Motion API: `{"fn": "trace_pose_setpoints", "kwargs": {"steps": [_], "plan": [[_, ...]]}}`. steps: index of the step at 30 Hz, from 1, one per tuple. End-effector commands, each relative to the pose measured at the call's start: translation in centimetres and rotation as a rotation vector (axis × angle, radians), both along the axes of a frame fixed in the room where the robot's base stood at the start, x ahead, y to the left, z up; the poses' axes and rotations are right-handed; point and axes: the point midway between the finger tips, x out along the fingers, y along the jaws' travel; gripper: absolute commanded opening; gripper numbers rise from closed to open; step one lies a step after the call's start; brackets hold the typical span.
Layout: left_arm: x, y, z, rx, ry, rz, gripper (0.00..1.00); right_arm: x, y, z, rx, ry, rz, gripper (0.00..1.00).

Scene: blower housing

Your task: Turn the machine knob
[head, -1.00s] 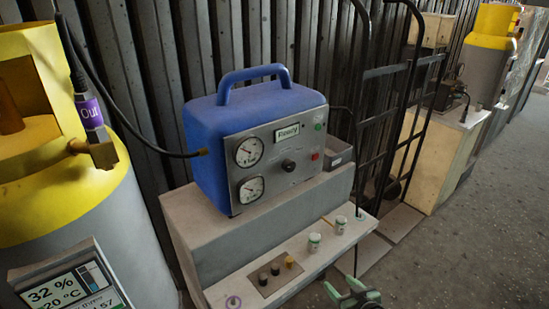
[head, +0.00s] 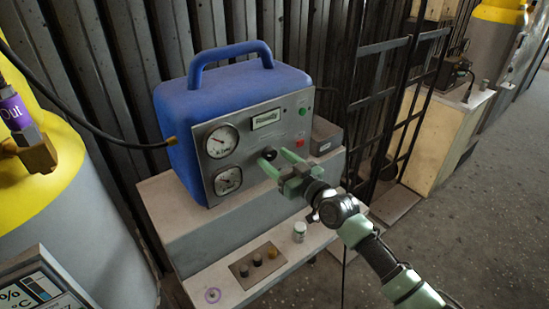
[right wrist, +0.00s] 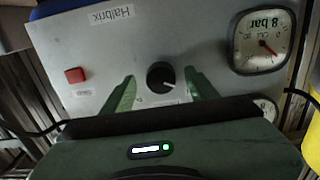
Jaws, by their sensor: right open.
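The machine is a blue box with a handle (head: 232,88) and a grey front panel, standing on a grey stepped base. Its black round knob (head: 269,153) sits mid-panel, right of two dial gauges. In the right wrist view the knob (right wrist: 160,76) has a light pointer mark. My right gripper (head: 277,160) is in front of the panel, its green fingers open, pointing at the knob. In the wrist view the fingers (right wrist: 161,88) lie on either side of the knob, with gaps on both sides. I cannot tell how far the tips are from the panel. My left gripper is not in view.
A red button (head: 299,143) and a green one (head: 302,112) sit right of the knob. Small knobs (head: 257,260) and a white jar (head: 299,232) are on the lower ledge. A yellow-topped cylinder (head: 60,215) stands left; a black hand truck (head: 379,100) stands right.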

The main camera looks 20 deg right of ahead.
Motion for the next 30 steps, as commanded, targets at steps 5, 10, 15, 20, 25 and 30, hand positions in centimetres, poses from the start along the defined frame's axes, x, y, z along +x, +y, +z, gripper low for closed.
{"fn": "trace_pose_setpoints", "kwargs": {"steps": [5, 10, 15, 20, 25, 30], "plan": [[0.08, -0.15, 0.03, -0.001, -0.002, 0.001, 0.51, 0.81, 0.32, 0.03, 0.001, -0.001, 0.0, 0.59], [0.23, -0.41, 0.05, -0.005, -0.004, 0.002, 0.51, 0.82, 0.32, 0.01, 0.001, 0.0, 0.0, 0.59], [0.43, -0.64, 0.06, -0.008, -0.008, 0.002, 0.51, 0.8, 0.3, 0.0, 0.001, 0.0, 0.0, 0.22], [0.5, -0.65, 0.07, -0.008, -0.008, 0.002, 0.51, 0.8, 0.29, -0.01, 0.001, 0.0, 0.0, 0.0], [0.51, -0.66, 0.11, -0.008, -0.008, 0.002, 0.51, 0.8, 0.29, 0.01, 0.016, 0.006, 0.0, 0.0], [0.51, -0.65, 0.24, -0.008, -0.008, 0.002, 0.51, 0.8, 0.3, 0.03, 0.074, 0.027, 0.0, 0.0]]}}
